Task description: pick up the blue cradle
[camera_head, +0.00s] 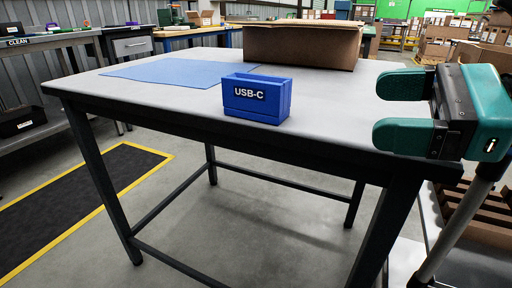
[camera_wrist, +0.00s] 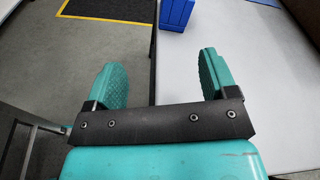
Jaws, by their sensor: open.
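The blue cradle (camera_head: 257,97) is a small open-topped box labelled "USB-C". It stands upright on the grey table (camera_head: 335,105) near its front edge. In the wrist view the cradle (camera_wrist: 176,12) shows at the top, partly cut off by the frame, ahead of the fingers. My gripper (camera_head: 401,110) is open and empty, at the right end of the table in the head view. It is well apart from the cradle. In the wrist view my gripper (camera_wrist: 164,85) has its two teal fingers spread across the table's edge line, one over the floor side and one over the tabletop.
A blue mat (camera_head: 172,72) lies flat on the table left of the cradle. A large brown carton (camera_head: 303,46) stands behind the cradle at the back. The tabletop between the cradle and my gripper is clear. A black floor mat with yellow borders (camera_head: 75,195) lies left of the table.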

